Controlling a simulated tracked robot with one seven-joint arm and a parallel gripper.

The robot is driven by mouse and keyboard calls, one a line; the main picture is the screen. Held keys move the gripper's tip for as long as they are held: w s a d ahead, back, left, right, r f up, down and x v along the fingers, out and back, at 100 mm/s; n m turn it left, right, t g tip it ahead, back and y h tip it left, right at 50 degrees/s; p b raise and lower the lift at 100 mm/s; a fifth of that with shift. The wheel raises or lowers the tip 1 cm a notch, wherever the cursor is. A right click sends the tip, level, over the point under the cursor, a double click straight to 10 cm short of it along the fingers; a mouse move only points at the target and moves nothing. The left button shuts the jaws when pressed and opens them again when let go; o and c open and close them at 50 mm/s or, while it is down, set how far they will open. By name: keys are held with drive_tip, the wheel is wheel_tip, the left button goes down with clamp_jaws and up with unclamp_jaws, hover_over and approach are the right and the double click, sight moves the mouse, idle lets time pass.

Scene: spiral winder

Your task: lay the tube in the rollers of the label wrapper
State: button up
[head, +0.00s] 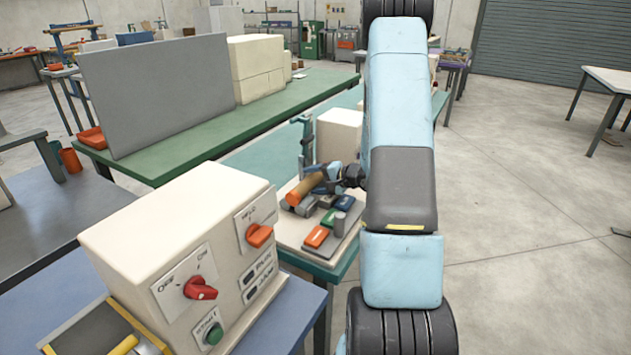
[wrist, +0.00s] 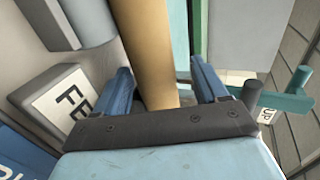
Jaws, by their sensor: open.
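The tube (head: 306,187) is brown with an orange end, and lies slantwise over the label wrapper (head: 287,235) in the head view. A grey roller (head: 303,208) shows along its near side. Whether the tube rests fully on the rollers is hard to tell. My gripper (head: 326,178) is at the tube's far part. In the wrist view, the tube (wrist: 147,50) runs between the two blue fingers of my gripper (wrist: 160,70), with a gap on each side; the fingers are open. A grey cylinder (wrist: 88,18) lies to the left of the tube there.
A teal upright (head: 304,145) and a cream box (head: 339,135) stand behind. A cream control box (head: 180,265) with knobs is at the front left.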

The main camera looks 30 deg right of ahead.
drive_tip(key=v, duration=1.3)
drive_tip(key=shift+s+d+r, duration=0.15)
drive_tip(key=shift+s, duration=0.15)
wheel_tip(320, 180, up, 7)
idle(0.5)
